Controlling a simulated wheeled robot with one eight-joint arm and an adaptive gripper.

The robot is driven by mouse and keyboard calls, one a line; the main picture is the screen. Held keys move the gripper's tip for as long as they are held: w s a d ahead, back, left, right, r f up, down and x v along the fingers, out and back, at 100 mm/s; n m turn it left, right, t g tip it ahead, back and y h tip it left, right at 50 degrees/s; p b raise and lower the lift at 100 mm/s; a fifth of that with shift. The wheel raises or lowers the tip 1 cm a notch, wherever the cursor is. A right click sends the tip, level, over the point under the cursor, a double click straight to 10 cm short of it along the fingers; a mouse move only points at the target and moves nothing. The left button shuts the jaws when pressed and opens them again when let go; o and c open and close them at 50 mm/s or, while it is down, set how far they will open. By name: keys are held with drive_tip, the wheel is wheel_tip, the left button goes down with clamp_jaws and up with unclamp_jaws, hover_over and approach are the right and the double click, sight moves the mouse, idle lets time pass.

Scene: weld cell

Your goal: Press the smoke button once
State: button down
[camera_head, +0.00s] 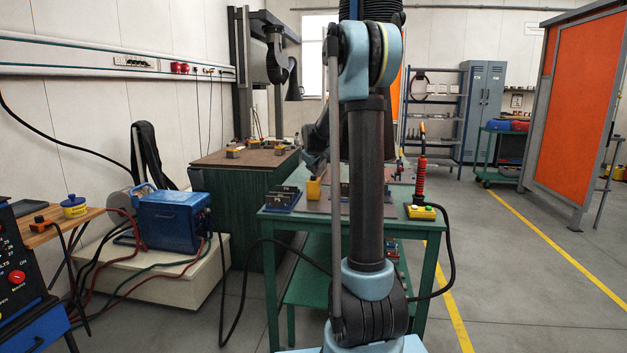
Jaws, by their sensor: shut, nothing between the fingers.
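I cannot read any label, so I cannot tell which one is the smoke button. My arm stands upright in the middle of the view and hides part of the table. My gripper (315,163) is small and dark, left of my arm's column and above the table top, pointing down. It is shut and empty, well to the left of the button box and apart from it.
A red and black torch (421,180) stands upright behind the box, and a black cable hangs from the table's right side. A yellow block (313,189) and dark fixtures (283,198) stand on the table. A blue welder (174,220) is at left. The floor at right is clear.

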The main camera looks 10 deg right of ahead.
drive_tip(key=shift+f, duration=0.4)
idle(0.8)
drive_tip(key=shift+r, duration=0.85)
drive_tip(key=shift+r, duration=2.55)
